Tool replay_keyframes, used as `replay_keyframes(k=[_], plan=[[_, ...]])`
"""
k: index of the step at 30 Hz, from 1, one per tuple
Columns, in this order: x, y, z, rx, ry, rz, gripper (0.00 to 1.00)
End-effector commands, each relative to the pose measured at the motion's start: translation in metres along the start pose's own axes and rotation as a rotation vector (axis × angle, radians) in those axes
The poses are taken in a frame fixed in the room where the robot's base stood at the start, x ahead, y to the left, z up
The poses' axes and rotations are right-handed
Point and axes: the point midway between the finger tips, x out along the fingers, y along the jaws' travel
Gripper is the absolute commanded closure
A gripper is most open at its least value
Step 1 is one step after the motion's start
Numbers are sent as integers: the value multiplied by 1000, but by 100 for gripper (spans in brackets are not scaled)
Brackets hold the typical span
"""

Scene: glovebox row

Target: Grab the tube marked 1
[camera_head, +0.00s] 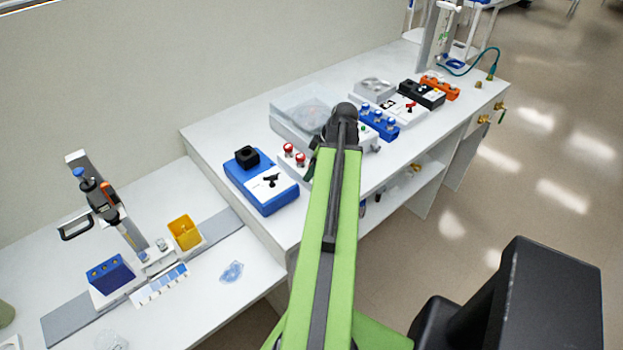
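No marking 1 can be read on any tube in this view. A blue rack (379,124) on the raised bench holds several small tubes with pale blue tops. Two small red-topped items (294,155) stand to the left of my green arm. A dark blue rack (111,274) with holes stands on the lower bench at the left. My arm reaches up the middle of the view to a black joint over the raised bench.
A blue box with a black knob (263,181) is left of my arm. A clear-lidded box (303,110), a black block (422,94) and an orange rack (440,86) stand farther back. A pipette stand (105,205) and yellow cup (184,232) are on the lower bench.

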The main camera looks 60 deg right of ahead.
Motion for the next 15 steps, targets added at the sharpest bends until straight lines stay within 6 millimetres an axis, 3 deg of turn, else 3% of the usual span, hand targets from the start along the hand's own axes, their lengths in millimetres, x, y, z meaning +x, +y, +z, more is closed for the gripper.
replay_keyframes(k=[2, 12, 15], plan=[[-1, 0, 0, 0, 0, 0, 53], [-1, 0, 0, 0, 0, 0, 97], [-1, 0, 0, 0, 0, 0, 100]])
